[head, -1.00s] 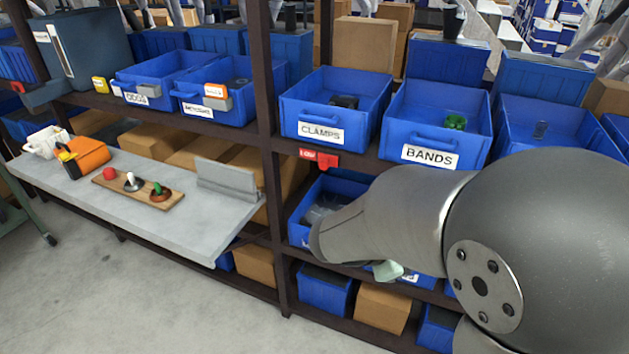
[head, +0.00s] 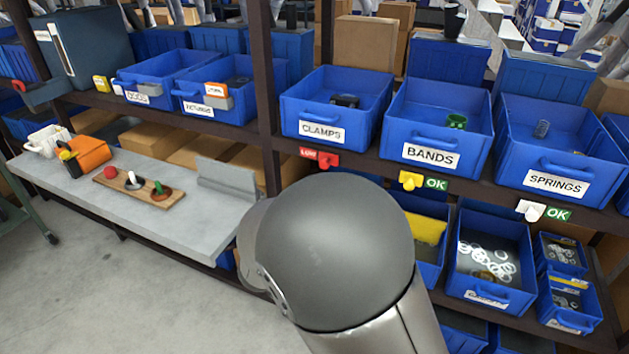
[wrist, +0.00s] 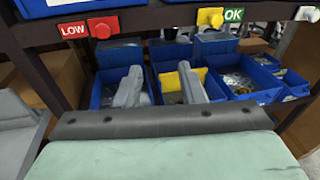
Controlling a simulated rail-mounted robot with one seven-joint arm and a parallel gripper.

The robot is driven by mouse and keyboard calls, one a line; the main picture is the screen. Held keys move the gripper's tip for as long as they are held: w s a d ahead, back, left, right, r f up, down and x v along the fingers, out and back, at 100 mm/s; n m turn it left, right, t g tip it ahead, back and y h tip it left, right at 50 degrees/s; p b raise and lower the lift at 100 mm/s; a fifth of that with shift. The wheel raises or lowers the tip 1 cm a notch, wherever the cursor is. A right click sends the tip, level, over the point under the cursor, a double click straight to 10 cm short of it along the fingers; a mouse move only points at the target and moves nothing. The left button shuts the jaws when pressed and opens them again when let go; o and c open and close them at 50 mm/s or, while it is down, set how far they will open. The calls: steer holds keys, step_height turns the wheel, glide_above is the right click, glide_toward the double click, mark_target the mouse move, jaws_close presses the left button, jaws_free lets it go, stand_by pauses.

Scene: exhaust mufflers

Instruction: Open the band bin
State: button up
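The band bin (head: 405,122) is a blue open-topped bin with a white BANDS label (head: 430,155) and a blue front handle. It sits on the upper shelf between the CLAMPS and SPRINGS bins, with a small green item inside. Below its front edge are a yellow knob (head: 410,180) and a green OK tag (head: 436,183); the knob also shows in the wrist view (wrist: 210,17). My gripper (wrist: 160,84) shows two grey fingers apart with nothing between them, below the shelf edge. My arm hides the gripper in the head view.
The CLAMPS bin (head: 310,108) has a red LOW tag and red knob (head: 328,160) below. The SPRINGS bin (head: 515,145) has a white knob (head: 530,208). Lower bins (head: 490,290) hold rings and small parts. A grey bench (head: 120,205) stands left.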

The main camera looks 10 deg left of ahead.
steer(key=a+n+t+y, duration=0.2)
steer(key=a+n+y, duration=0.15)
steer(key=a, duration=0.35)
steer(key=w+d+p, duration=0.1)
steer(key=w+d, duration=0.1)
steer(key=w, duration=0.8)
steer(key=shift+w+d+h+p, duration=0.3)
steer(key=shift+w+h, duration=0.05)
